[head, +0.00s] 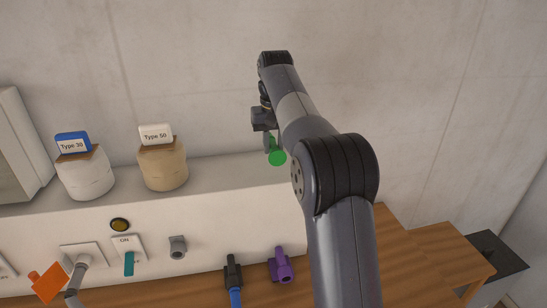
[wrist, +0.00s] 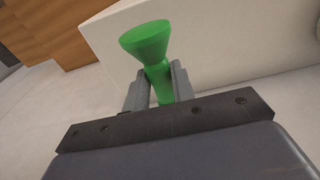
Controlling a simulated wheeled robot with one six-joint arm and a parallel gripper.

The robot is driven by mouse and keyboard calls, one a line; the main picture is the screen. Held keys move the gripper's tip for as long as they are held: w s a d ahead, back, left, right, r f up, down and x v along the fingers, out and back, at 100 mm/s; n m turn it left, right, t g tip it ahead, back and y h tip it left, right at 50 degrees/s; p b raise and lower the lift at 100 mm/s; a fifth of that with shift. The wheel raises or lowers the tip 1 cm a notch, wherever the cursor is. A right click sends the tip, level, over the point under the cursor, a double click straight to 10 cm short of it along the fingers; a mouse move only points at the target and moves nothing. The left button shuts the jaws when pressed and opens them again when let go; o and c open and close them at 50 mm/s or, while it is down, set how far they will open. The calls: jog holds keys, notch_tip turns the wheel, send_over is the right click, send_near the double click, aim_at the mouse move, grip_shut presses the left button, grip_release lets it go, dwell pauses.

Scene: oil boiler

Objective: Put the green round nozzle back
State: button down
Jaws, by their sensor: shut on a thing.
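The green round nozzle (head: 277,158) is held in my gripper (head: 269,139), above the ledge near its right end in the head view. In the wrist view the nozzle (wrist: 148,42) shows a wide flared end past the fingertips and a narrower neck between them. My gripper (wrist: 159,85) is shut on that neck, with one grey finger on each side. The nozzle looks clear of other surfaces, though its exact distance from the ledge is hard to tell. My arm hides part of the ledge's right end.
The white ledge (head: 220,172) carries a Type 30 jar (head: 85,178) and a Type 50 jar (head: 163,167). Its front face has a grey socket (head: 177,247) and a teal switch (head: 129,263). A blue-black nozzle (head: 233,272) and a purple nozzle (head: 281,266) are below. A wooden table (head: 428,250) is at right.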

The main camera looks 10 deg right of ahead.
aim_at(274, 146)
jog(key=shift+f, duration=2.1)
jog(key=shift+f, duration=0.15)
jog(key=c, duration=1.2)
grip_release()
jog(key=r, duration=0.8)
jog(key=s+r, duration=0.1)
jog(key=r, duration=0.3)
jog(key=shift+r, duration=0.15)
